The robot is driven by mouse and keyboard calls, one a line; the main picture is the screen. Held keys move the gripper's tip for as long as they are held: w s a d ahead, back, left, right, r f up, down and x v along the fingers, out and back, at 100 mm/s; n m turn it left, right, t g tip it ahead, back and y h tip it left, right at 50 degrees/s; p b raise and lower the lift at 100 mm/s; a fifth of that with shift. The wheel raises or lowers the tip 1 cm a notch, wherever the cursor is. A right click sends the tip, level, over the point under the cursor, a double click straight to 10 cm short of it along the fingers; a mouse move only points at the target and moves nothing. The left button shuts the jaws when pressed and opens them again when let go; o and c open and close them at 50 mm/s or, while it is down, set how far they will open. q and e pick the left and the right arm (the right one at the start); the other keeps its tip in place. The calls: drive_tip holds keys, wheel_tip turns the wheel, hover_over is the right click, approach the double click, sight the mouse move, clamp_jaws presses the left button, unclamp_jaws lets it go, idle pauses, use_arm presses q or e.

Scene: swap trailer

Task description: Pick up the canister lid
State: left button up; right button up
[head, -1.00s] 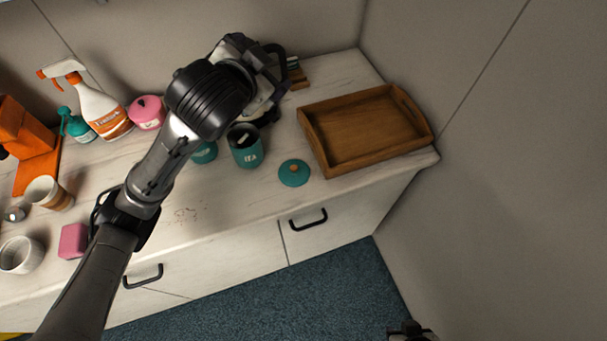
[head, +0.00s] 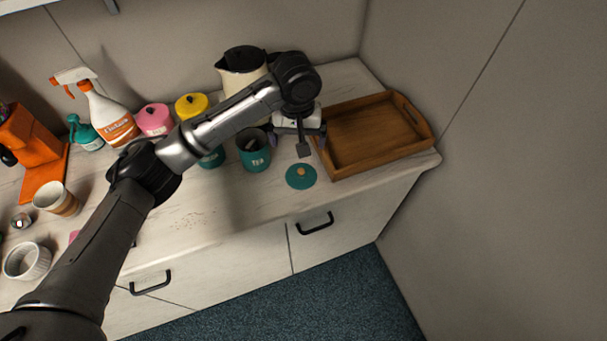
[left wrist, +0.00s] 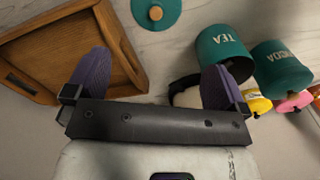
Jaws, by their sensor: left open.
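The canister lid (head: 301,175) is a teal disc with an orange-brown knob, lying on the counter in front of the tea canister and left of the wooden tray. It also shows at the top of the left wrist view (left wrist: 156,12). The open teal tea canister (head: 253,148) stands beside it, and its label shows in the left wrist view (left wrist: 222,50). My left gripper (head: 303,150) is above the counter behind the lid, between canister and tray. In the left wrist view its purple fingers (left wrist: 157,82) are spread wide with nothing between them. My right gripper is out of view.
A wooden tray (head: 338,169) is close on the right. Behind are a cream kettle (head: 236,82), yellow-lidded (head: 190,106) and pink-lidded (head: 153,118) canisters, and a spray bottle (head: 108,117).

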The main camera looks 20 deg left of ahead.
sight(301, 171)
use_arm(q)
drive_tip(key=shift+n, duration=0.3)
wheel_tip(301, 171, down, 9)
drive_tip(key=shift+r+p, duration=0.2)
drive_tip(key=shift+p, duration=0.6)
drive_tip(key=shift+d+f+p, duration=0.1)
drive_tip(key=shift+f+p, duration=0.3)
drive_tip(key=shift+f, duration=0.05)
wheel_tip(301, 171, down, 3)
drive_tip(key=shift+w+d+f+p, duration=0.15)
drive_tip(key=shift+p, duration=0.4)
drive_tip(key=shift+f, duration=0.5)
drive_tip(key=shift+c, duration=0.2)
drive_tip(key=c, duration=0.7)
drive_tip(key=shift+f, duration=0.1)
drive_tip(key=c, duration=0.4)
